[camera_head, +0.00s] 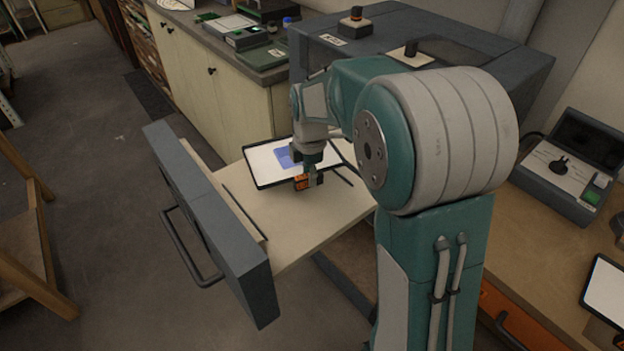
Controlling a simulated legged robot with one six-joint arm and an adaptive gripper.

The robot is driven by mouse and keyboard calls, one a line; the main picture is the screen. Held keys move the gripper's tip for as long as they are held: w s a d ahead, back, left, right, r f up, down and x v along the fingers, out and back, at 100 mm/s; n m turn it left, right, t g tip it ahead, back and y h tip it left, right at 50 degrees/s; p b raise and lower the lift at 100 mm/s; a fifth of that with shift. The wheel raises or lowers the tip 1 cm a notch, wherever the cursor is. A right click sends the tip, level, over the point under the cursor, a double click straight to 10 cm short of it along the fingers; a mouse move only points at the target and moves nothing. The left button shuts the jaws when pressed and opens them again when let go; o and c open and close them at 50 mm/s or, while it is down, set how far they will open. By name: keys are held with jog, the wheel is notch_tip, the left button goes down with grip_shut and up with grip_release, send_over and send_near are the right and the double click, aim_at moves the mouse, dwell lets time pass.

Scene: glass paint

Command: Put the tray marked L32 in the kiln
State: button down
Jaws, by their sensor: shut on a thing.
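A white tray (270,168) with a dark rim carries a blue piece (285,157). It lies over the pale pulled-out shelf (268,222) of the grey kiln (450,45); I cannot tell whether it rests on it or hangs just above. My gripper (310,181) is shut on the tray's near edge, where an orange tag (301,183) shows. The tag's marking is too small to read. The kiln's drawer front (205,215) with its handle stands out to the left. My arm hides part of the kiln and the shelf's right side.
Another white tray (606,290) lies on the wooden bench (545,245) at right, cut by the frame edge. An open grey case (570,165) stands behind it. A cabinet with a dark top (225,75) stands at the back. The floor left of the drawer is clear.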

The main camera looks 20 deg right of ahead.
aim_at(313, 210)
jog(key=s+n, duration=0.2)
jog(key=n, duration=0.1)
jog(key=shift+d, duration=0.15)
jog(key=shift+f, duration=3.25)
jog(key=shift+c, duration=2.2)
grip_release()
jog(key=shift+s, duration=0.1)
notch_tip(313, 210, up, 7)
